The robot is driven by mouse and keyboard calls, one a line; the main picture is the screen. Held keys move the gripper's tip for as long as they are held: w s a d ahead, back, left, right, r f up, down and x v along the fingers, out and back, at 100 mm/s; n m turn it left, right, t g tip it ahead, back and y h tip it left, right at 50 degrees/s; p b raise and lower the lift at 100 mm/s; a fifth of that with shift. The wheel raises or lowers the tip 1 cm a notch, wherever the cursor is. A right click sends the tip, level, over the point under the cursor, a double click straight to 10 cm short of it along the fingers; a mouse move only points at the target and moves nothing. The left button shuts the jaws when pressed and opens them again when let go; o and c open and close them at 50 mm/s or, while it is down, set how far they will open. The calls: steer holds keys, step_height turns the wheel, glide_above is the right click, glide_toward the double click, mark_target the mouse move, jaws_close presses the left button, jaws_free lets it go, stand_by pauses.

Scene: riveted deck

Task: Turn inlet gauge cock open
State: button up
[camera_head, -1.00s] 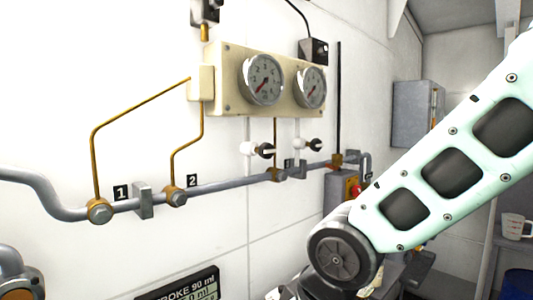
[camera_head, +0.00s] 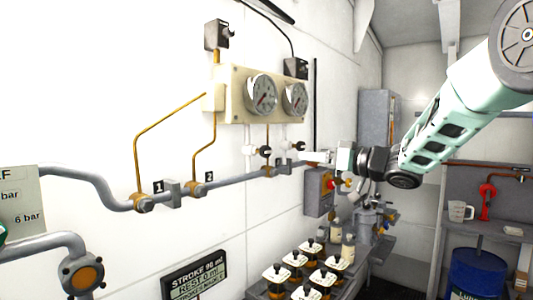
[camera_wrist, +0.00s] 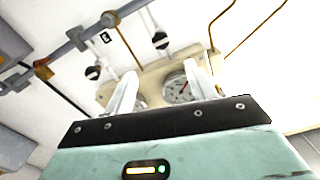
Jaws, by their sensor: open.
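Two small cocks with black-and-white handles sit on the white wall below the gauges: a left one (camera_head: 265,151) and a right one (camera_head: 298,146). I cannot tell from any label which is the inlet one. Both also show in the wrist view, at its upper left (camera_wrist: 92,72) and upper middle (camera_wrist: 160,41). Two round dial gauges (camera_head: 261,94) sit on a cream panel (camera_head: 233,108). My gripper (camera_head: 314,156) is just right of the right cock in the head view. In the wrist view its fingers (camera_wrist: 160,72) are apart and empty, with the panel and a gauge beyond them.
A grey pipe (camera_head: 225,186) runs along the wall below the cocks, with thin brass tubes (camera_head: 136,160) rising from it. A grey box with a red-and-yellow switch (camera_head: 320,190) is below my gripper. Several white-topped containers (camera_head: 303,269) stand lower down.

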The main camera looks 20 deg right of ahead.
mark_target(269, 153)
steer(key=p+x, duration=0.6)
steer(key=x, duration=1)
steer(key=shift+w+a+f, duration=0.1)
steer(key=shift+w+a, duration=0.1)
steer(key=shift+w, duration=0.05)
steer(key=c, duration=1)
